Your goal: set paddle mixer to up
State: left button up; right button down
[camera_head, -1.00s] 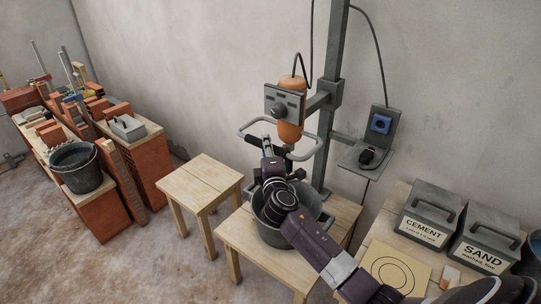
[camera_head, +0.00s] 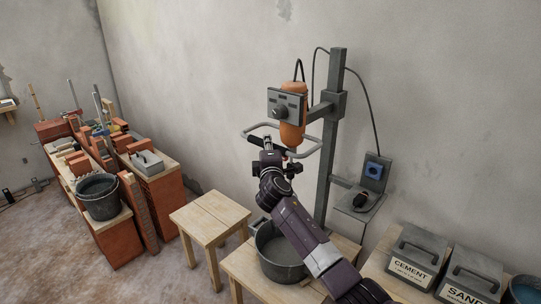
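The paddle mixer has an orange motor body (camera_head: 292,128) and a grey control box (camera_head: 287,106). A clamp (camera_head: 335,104) carries it high on the grey upright post (camera_head: 331,165). Its looped grey handle (camera_head: 312,147) sticks out around the body. My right gripper (camera_head: 266,145) is at the front left of this handle, by its dark grip. The fingers are small and partly covered by my wrist, so their closure is unclear. My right arm hides the paddle and shaft. A dark bucket (camera_head: 268,262) stands below on a wooden table (camera_head: 241,266). My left gripper is not in view.
A socket panel (camera_head: 374,170) with a small shelf (camera_head: 356,203) is right of the post. Cement (camera_head: 416,255) and sand (camera_head: 470,276) boxes stand at the lower right. A wooden stool (camera_head: 210,215) is left of the table. Brick stacks and another bucket (camera_head: 98,197) are farther left.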

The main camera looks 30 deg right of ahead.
notch_tip(320, 180, up, 2)
jog(key=shift+r+p, duration=0.25)
jog(key=shift+p, duration=0.15)
jog(key=shift+r, duration=0.1)
jog(key=c, duration=1.7)
grip_release()
jog(key=shift+f, duration=0.2)
jog(key=shift+s+a+f, duration=0.15)
jog(key=shift+s, duration=0.2)
jog(key=v, duration=1.1)
jog(key=shift+s+r, duration=0.2)
